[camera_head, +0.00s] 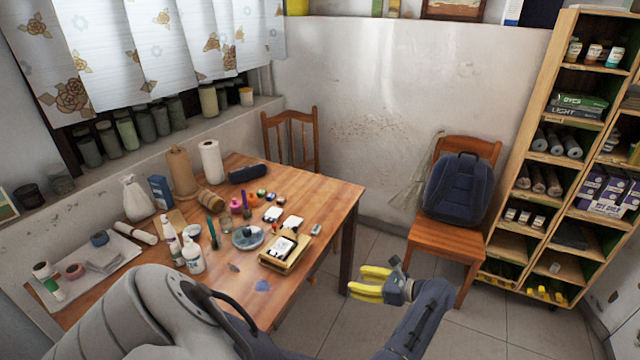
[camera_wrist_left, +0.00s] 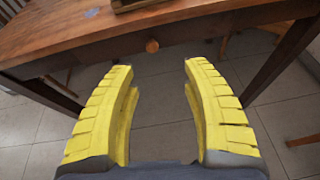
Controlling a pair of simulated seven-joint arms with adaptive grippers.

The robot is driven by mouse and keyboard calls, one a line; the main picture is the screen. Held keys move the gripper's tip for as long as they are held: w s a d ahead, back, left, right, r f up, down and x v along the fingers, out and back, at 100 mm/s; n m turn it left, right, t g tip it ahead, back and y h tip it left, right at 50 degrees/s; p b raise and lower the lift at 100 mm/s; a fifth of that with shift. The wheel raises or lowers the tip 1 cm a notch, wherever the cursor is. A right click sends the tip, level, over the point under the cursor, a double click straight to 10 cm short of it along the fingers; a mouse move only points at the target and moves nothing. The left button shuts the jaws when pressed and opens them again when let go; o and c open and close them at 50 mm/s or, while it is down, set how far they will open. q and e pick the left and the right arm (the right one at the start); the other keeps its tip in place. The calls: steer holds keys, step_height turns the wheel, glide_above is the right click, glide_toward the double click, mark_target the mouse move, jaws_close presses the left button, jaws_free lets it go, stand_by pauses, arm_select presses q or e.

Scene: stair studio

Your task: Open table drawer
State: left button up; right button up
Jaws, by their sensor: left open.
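The wooden table (camera_head: 334,195) stands at the left in the head view, its top covered with small items. In the left wrist view, the table's front (camera_wrist_left: 105,62) crosses the upper part, with a round wooden drawer knob (camera_wrist_left: 152,46) near the middle. My left gripper (camera_head: 357,283) has yellow fingers and is beside the table's right side in the head view. In the left wrist view, its fingers (camera_wrist_left: 158,75) are open and empty, apart from the knob, which shows beyond them and between them. The drawer's outline is hard to make out. My right gripper is not in view.
A wooden chair (camera_head: 447,237) with a dark blue backpack (camera_head: 459,187) stands right of the table. A tall wooden shelf (camera_head: 529,130) stands at the far right. Another chair (camera_head: 291,137) is behind the table. Tiled floor (camera_head: 490,325) is clear at the lower right.

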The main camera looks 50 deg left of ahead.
mark_target(315, 281)
arm_select(q)
steer(key=shift+n+h, duration=0.4)
steer(key=shift+n, duration=0.4)
steer(key=x, duration=0.6)
steer(key=s+x, duration=0.1)
steer(key=x, duration=0.4)
steer(key=d+x, duration=0.1)
steer(key=x, duration=0.5)
steer(key=shift+s+a+f, duration=0.35)
steer(key=shift+s+f, duration=0.1)
steer(key=shift+c, duration=0.3)
jaws_close()
